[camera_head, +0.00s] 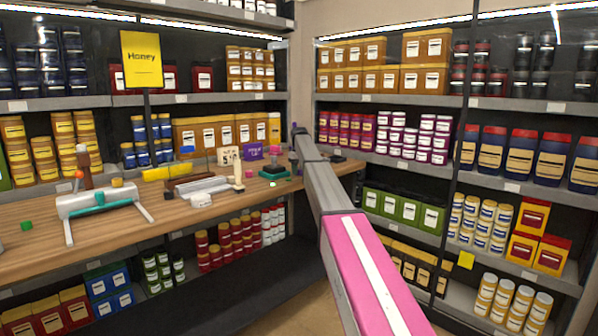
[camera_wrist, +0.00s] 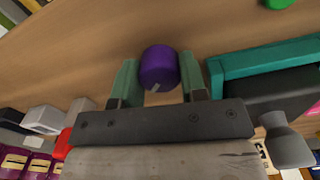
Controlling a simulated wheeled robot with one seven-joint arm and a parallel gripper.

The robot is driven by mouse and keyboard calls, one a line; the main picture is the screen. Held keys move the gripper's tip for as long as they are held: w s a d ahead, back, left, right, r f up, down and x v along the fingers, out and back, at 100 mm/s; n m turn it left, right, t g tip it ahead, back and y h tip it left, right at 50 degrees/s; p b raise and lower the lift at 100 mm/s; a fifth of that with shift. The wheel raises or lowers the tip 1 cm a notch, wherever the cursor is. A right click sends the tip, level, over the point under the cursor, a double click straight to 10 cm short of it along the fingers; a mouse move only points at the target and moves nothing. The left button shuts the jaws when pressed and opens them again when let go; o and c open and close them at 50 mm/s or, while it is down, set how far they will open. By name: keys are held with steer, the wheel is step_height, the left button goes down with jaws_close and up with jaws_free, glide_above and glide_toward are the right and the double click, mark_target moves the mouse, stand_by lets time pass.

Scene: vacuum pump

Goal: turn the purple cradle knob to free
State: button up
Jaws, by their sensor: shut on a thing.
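The purple cradle knob (camera_wrist: 158,64) is a short round cylinder with a pale mark on its lower edge in the wrist view. My gripper (camera_wrist: 158,74) has one greenish finger on each side of it and is shut on it. A teal frame with a dark block (camera_wrist: 270,97) lies just right of the fingers. In the head view a small teal-based device (camera_head: 274,172) stands at the right end of the wooden bench, beside my arm. My gripper and the knob cannot be made out clearly there.
The wooden bench (camera_head: 130,222) also holds a white stand with a teal bar (camera_head: 100,203), yellow blocks (camera_head: 165,172), a purple block (camera_head: 252,152) and a small pale figure (camera_head: 238,175). Stocked shelves stand close behind and to the right. The bench's left front is mostly clear.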

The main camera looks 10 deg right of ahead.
steer(key=n, duration=0.4)
steer(key=shift+n, duration=0.3)
steer(key=n, duration=0.4)
steer(key=shift+n, duration=0.4)
steer(key=o, duration=0.9)
step_height(320, 180, up, 11)
steer(key=shift+f, duration=0.1)
